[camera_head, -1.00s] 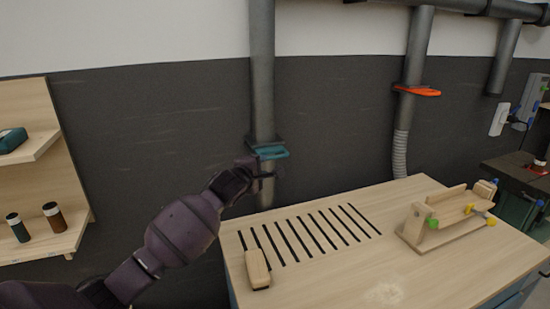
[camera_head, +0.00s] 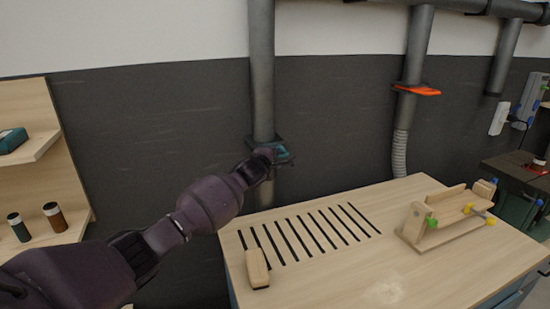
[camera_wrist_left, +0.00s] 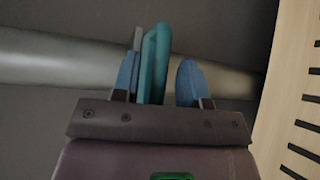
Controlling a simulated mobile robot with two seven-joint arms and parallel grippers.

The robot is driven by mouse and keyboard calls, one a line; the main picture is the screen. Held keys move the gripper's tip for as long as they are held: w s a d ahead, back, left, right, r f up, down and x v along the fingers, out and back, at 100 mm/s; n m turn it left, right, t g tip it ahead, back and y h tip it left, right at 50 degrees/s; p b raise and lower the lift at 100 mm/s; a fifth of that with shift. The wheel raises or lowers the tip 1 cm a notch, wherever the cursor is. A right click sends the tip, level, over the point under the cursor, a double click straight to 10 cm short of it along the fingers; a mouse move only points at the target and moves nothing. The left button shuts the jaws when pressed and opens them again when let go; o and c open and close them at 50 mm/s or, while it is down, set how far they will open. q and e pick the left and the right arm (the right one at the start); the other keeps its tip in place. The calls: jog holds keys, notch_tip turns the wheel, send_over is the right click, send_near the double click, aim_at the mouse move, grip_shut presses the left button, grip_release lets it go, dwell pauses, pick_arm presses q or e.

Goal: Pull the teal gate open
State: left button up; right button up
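The teal gate (camera_head: 283,153) sits on the left grey vertical pipe, above the workbench's back edge. Part of it is hidden behind my left gripper (camera_head: 266,158) in the head view. In the left wrist view, the teal gate's loop-shaped handle (camera_wrist_left: 154,62) stands between the two blue fingers of my left gripper (camera_wrist_left: 158,80). The fingers are apart. The left finger is close beside the handle and a grey plate, and I cannot tell if it touches. A clear gap shows between the handle and the right finger. My right gripper is not in view.
The workbench (camera_head: 370,270) has a slotted area, a wooden block (camera_head: 257,268) and a wooden jig (camera_head: 445,218). An orange gate (camera_head: 418,90) is on another pipe (camera_head: 416,50). A wooden shelf (camera_head: 70,235) with bottles stands at the left.

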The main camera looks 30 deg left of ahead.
pick_arm(q)
jog(key=shift+w, duration=0.1)
jog(key=shift+c, duration=0.2)
grip_shut()
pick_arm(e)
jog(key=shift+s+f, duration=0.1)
